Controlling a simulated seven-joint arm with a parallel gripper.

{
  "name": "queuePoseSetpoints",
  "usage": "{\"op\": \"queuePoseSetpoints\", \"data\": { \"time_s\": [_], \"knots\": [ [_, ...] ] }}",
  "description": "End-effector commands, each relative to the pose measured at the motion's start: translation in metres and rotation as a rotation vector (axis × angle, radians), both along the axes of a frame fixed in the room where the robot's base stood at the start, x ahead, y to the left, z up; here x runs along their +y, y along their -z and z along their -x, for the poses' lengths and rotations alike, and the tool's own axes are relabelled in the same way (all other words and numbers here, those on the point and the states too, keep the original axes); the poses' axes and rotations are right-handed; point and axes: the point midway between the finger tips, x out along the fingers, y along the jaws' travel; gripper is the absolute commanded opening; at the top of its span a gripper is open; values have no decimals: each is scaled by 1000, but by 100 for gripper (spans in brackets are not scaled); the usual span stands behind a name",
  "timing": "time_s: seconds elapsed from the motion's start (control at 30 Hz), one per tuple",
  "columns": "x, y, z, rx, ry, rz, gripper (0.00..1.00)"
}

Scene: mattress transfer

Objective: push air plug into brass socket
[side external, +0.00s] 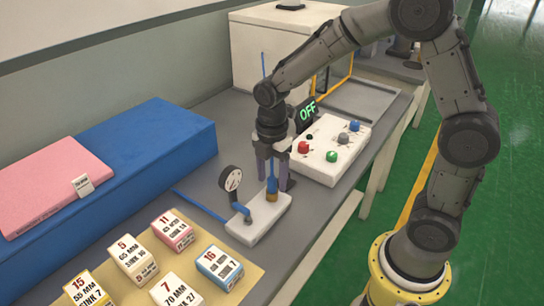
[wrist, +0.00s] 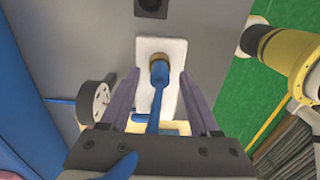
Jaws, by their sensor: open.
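The blue air plug (side external: 272,180) stands upright at the brass socket (side external: 272,197), on the white base block (side external: 262,222). In the wrist view the plug (wrist: 159,72) covers most of the socket, with a brass rim (wrist: 158,57) showing at its far edge. How deep the plug sits cannot be told. My gripper (side external: 273,182) points down over the block. In the wrist view my gripper (wrist: 159,75) is open, with a finger on each side of the plug and visible gaps between. The blue hose (wrist: 154,115) runs from the plug back toward my gripper's body.
A round gauge (side external: 231,180) rises from the block, close to my gripper's left. Several small boxes (side external: 134,258) lie in front. A blue mattress (side external: 150,150) with a pink one (side external: 50,185) is left.

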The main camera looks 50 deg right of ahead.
Motion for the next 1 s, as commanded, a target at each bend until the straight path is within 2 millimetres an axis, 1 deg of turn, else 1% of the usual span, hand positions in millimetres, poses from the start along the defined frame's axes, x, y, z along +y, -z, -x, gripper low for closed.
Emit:
{"op": "queuePoseSetpoints", "data": {
  "time_s": [0.17, 0.4, 0.5, 0.6, 0.7, 0.8, 1.0],
  "knots": [
    [0, -32, -2, -9, 0, -1, 63],
    [0, -85, -1, -8, 0, 0, 63],
    [0, -103, -1, -6, 0, 0, 63],
    [0, -116, -1, -5, 0, 0, 63],
    [0, -125, -1, -3, 0, 0, 63],
    [0, -129, 0, -3, 0, 0, 63],
    [0, -130, 0, -2, 0, 0, 63]
  ]
}}
